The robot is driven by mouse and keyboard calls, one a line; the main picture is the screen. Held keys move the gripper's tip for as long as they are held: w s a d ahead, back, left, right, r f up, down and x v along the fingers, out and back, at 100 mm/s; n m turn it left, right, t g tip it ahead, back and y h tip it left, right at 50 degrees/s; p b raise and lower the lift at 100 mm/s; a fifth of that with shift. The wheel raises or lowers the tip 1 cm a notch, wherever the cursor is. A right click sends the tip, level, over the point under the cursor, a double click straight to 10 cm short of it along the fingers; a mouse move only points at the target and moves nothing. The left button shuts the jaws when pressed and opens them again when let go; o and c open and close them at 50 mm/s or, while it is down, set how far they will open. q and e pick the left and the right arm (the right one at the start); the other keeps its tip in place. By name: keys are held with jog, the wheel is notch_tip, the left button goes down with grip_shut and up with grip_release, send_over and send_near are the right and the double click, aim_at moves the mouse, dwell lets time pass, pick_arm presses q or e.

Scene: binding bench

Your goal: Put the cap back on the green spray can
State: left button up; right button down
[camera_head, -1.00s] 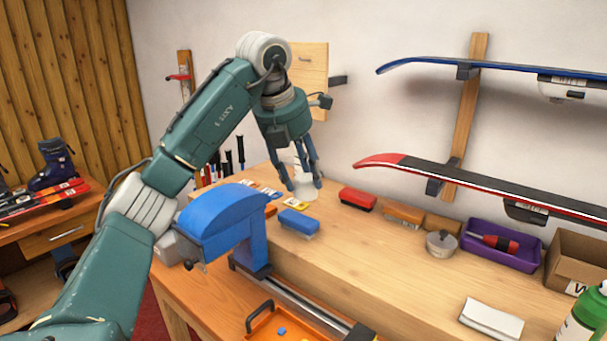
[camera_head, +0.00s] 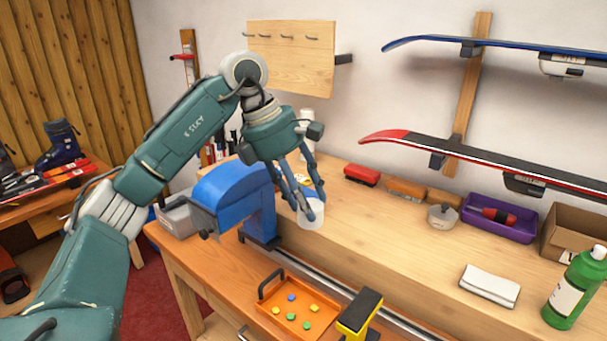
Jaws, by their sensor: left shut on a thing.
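My left gripper (camera_head: 308,208) points down over the bench top, its fingers shut on a white cup-shaped cap (camera_head: 309,224). The fingers cover part of the cap, and I cannot tell whether its bottom touches the bench. The green can (camera_head: 572,292) stands upright at the far right, with a white label and a small white top (camera_head: 598,252). The can is well apart from the gripper. My right gripper is not in view.
A blue vise (camera_head: 232,190) stands left of the gripper. An orange tray (camera_head: 288,320) with small coloured pieces lies in front. A folded white cloth (camera_head: 490,284), purple tray (camera_head: 505,229) and cardboard box (camera_head: 573,235) are near the can. The bench between gripper and cloth is mostly clear.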

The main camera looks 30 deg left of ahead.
pick_arm(q)
jog(key=s+d+f+m+g+y, duration=0.1)
jog(key=s+d+f+m+g, duration=0.2)
jog(key=m, duration=0.9)
jog(key=s+d+f+m+g+y, duration=0.2)
jog(key=s+d+f+m+g, duration=0.2)
jog(key=s+d+f+m, duration=0.6)
jog(key=s+f+m, duration=0.3)
jog(key=shift+s+d+m+y, duration=0.15)
jog(key=shift+d+m+y, duration=0.15)
